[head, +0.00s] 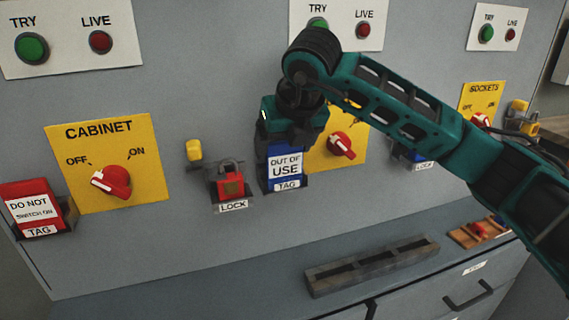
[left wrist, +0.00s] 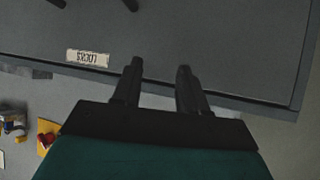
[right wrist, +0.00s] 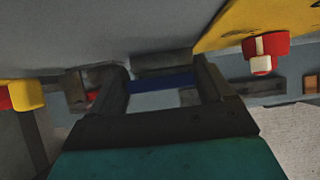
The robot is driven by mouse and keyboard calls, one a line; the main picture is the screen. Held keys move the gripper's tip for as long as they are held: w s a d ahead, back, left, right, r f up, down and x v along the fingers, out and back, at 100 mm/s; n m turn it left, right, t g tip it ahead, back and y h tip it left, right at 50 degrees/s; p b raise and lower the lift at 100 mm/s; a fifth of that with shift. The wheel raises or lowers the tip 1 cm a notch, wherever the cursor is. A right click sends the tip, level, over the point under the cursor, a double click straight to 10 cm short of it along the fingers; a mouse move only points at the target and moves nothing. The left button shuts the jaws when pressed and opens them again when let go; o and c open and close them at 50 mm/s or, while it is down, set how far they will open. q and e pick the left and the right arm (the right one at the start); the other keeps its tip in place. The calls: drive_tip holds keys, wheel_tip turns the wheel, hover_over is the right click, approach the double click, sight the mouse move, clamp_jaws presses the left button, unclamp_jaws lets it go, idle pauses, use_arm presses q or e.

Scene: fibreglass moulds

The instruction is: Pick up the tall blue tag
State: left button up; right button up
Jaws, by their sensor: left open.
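In the right wrist view, a blue strip of the tag (right wrist: 168,82) lies between the widely spaced fingers of my right gripper (right wrist: 163,80). I cannot tell whether they press on it. My left gripper (left wrist: 157,78) is open and empty in the left wrist view, over a grey surface. It is not in the head view.
Left of the tag is a red padlock (head: 231,185) in its "LOCK" holder; a red tag (head: 38,208) is at far left. A red-handled switch (head: 342,146) on a yellow plate is close to the right. Below, a slotted bar (head: 372,264) lies on the ledge.

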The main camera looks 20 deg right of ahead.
drive_tip(key=c, duration=0.6)
drive_tip(key=shift+r, duration=0.1)
